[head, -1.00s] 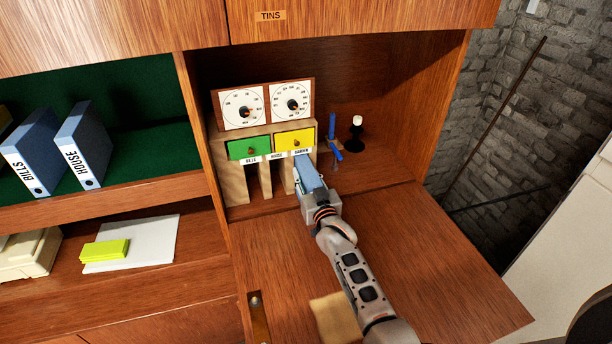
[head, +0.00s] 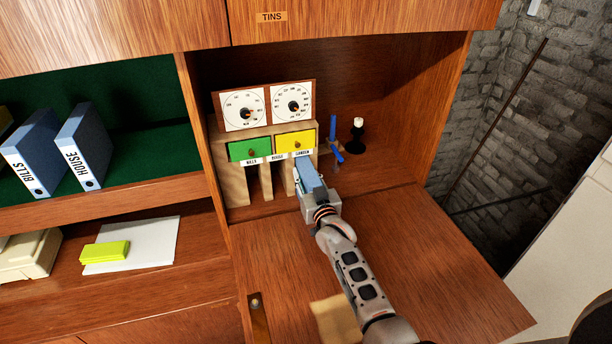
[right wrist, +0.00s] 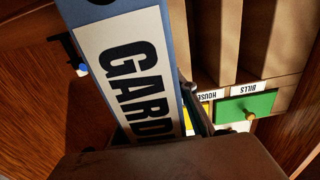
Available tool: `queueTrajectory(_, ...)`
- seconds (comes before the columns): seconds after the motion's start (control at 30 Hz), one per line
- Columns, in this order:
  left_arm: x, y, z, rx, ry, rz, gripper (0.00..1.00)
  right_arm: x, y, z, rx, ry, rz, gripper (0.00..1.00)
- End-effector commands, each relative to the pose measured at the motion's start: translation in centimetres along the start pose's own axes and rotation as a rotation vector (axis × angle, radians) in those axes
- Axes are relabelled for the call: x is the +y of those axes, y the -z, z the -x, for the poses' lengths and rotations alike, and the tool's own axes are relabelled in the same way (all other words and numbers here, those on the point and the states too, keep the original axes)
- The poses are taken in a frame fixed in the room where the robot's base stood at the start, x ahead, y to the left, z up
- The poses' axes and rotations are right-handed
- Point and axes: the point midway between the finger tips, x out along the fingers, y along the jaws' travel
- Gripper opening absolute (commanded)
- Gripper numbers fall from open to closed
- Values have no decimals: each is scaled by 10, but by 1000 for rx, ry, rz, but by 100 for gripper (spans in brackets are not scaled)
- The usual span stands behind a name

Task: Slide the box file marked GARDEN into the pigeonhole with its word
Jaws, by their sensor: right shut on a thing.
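The blue box file marked GARDEN (head: 309,177) is in my right gripper (head: 318,196), at the mouth of the right-hand pigeonhole under the GARDEN label (head: 302,153). In the right wrist view the file (right wrist: 125,70) fills the middle, its white label reading GARD before my gripper hides the rest. The wooden pigeonhole unit (head: 233,185) has openings labelled BILLS, HOUSE and GARDEN. How deep the file sits in its opening is hard to tell. My left gripper is not in view.
Above the pigeonholes are a green drawer (head: 249,150), a yellow drawer (head: 295,141) and two dials. A blue stand (head: 334,135) and a black candlestick (head: 357,137) stand to the right. Blue files BILLS (head: 33,155) and HOUSE (head: 85,147) are on the left shelf. The fold-down flap (head: 430,250) is largely clear.

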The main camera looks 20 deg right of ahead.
Motion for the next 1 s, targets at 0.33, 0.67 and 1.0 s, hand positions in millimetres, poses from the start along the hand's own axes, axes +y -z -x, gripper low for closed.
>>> queueTrajectory(0.33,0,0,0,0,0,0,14,0,1,-1,2,0,-1,0)
queueTrajectory(0.67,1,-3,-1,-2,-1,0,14,0,2,-6,3,0,-1,0)
queueTrajectory(1.0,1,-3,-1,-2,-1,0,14,0,2,-6,3,0,-1,0)
